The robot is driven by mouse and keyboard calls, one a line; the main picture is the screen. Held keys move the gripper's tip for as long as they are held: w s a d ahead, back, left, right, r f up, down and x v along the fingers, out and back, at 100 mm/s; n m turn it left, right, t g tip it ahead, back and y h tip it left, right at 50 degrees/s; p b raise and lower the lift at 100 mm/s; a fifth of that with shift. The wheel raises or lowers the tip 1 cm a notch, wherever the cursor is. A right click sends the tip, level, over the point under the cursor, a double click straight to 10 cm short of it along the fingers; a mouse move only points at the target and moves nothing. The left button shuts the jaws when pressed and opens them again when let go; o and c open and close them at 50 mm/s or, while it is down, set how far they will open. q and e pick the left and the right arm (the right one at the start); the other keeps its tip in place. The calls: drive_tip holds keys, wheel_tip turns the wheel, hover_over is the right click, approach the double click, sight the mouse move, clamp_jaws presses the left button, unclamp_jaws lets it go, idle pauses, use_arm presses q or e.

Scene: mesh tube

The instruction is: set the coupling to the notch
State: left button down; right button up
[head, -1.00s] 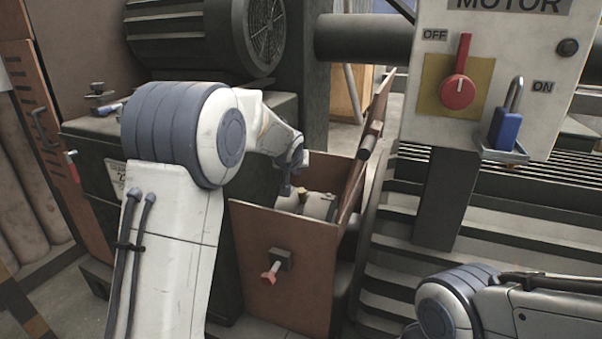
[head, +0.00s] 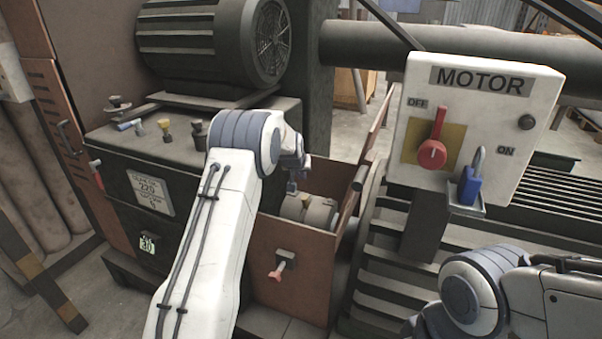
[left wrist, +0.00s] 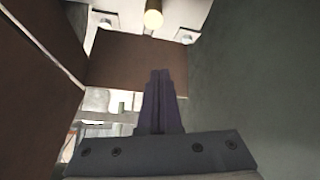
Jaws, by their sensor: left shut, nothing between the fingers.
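The coupling (head: 319,215) is a pale, rounded cylinder with a yellowish fitting, low inside the open brown guard box (head: 290,246). My left arm reaches in from above, and my left gripper (head: 291,188) is at the box's left side, just above and left of the coupling. In the left wrist view the left gripper (left wrist: 160,75) has its dark fingers together with nothing between them, pointing toward a brown panel (left wrist: 135,58). I cannot pick out the notch. My right arm shows at the lower right; its gripper is out of the picture.
A motor switch box (head: 475,115) with a red handle (head: 433,150) and blue padlock (head: 470,185) stands right of the guard box. A red-tipped knob (head: 279,272) sticks out of the guard's front. Dark slatted steps (head: 385,275) lie to the right.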

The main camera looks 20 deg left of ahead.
use_arm(q)
drive_tip(key=x, duration=0.4)
drive_tip(key=shift+w+f, duration=0.1)
drive_tip(key=shift+f, duration=0.05)
drive_tip(key=shift+s+d+f+b, duration=0.15)
drive_tip(key=shift+s+d+f, duration=0.05)
drive_tip(key=shift+s, duration=0.4)
drive_tip(key=shift+s+d+f+b, duration=0.15)
drive_tip(key=shift+s+d+b, duration=0.05)
drive_tip(key=shift+s, duration=0.4)
drive_tip(key=shift+s+d+f+b, duration=0.15)
drive_tip(key=shift+s+d+f, duration=0.05)
drive_tip(key=shift+s, duration=0.4)
